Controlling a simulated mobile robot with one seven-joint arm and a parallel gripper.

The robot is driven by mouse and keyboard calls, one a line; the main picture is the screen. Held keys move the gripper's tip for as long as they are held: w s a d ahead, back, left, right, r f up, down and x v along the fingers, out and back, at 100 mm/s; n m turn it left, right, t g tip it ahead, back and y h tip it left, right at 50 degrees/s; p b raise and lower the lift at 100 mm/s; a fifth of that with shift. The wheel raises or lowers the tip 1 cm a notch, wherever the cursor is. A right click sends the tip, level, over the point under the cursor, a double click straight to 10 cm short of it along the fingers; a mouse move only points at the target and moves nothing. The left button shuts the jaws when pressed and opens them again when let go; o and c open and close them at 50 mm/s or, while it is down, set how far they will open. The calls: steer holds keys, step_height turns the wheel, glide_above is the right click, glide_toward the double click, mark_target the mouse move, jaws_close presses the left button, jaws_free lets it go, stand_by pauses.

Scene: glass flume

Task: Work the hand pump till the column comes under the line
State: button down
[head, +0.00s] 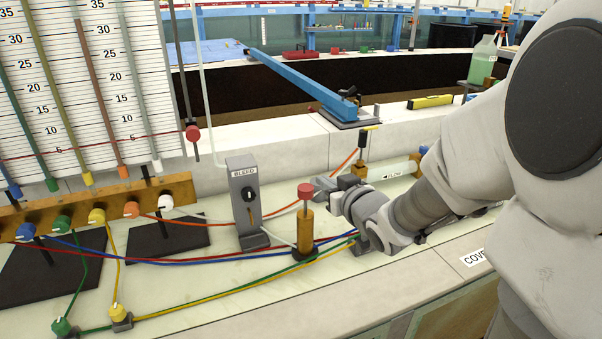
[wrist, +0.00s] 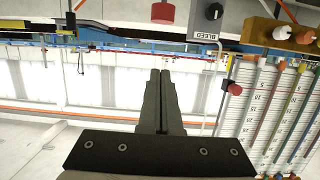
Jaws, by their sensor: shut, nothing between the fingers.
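The hand pump (head: 305,235) is a brass cylinder with a red knob (head: 305,191) on top, standing upright on the bench. The knob also shows at the top of the wrist view (wrist: 163,12). My gripper (head: 322,186) is shut and empty, just right of the knob in the head view; I cannot tell whether they touch. Its closed fingers show in the wrist view (wrist: 160,80). The manometer board (head: 85,110) has several coloured tubes over a numbered scale. A thin red line crosses it near the 5 mark, ending near a red knob (head: 193,133). The liquid levels are too fine to read.
A grey BLEED box (head: 246,200) with a black dial stands left of the pump. A brass manifold (head: 100,203) with coloured valve knobs is further left. Coloured hoses run along the bench around the pump base. A clear FLOW tube (head: 390,172) lies behind my wrist.

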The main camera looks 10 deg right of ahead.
steer(key=b, duration=0.2)
glide_above(306, 191)
step_height(306, 191, down, 3)
steer(key=shift+s+d+f+b, duration=0.15)
steer(key=shift+s+f+b, duration=0.05)
steer(key=shift+f, duration=0.65)
steer(key=shift+s+d+f+b, duration=0.15)
steer(key=shift+s+f, duration=0.05)
steer(key=shift+f, duration=0.6)
steer(key=shift+f, duration=0.1)
step_height(306, 191, down, 5)
steer(key=b, duration=0.5)
